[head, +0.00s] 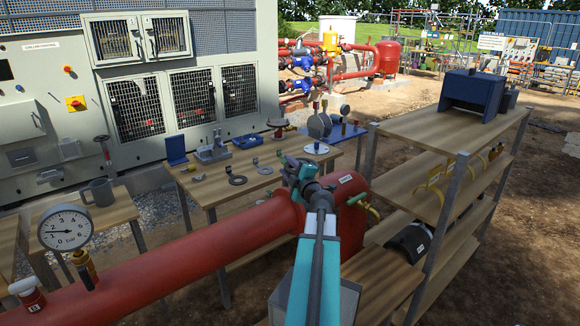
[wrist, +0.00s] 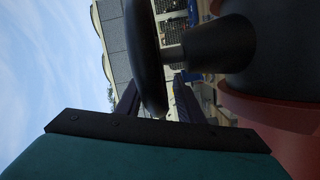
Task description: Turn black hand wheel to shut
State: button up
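In the wrist view the black hand wheel (wrist: 146,50) shows edge-on as a thick dark rim, with a dark stem joining it to a black valve body (wrist: 228,45). My gripper (wrist: 156,84) has its two fingers apart, one on each side of the lower rim. I see gaps beside the rim, so the fingers do not look closed on it. In the head view my gripper (head: 302,170) is over the red pipe (head: 200,245). The hand wheel is not clear there, as my arm covers much of that spot.
A pressure gauge (head: 65,229) stands on the pipe at left. A wooden table (head: 215,190) with loose parts lies behind the pipe. A wooden shelf rack (head: 440,130) stands close at right. The grey chiller cabinet (head: 50,75) is at the back left.

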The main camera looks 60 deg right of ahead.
grip_shut()
jog(key=shift+d, duration=0.15)
jog(key=shift+f, duration=0.15)
jog(key=shift+w+m+g+h+p, duration=0.15)
jog(key=shift+m+g+h+p, duration=0.15)
jog(key=shift+m+h+p, duration=0.15)
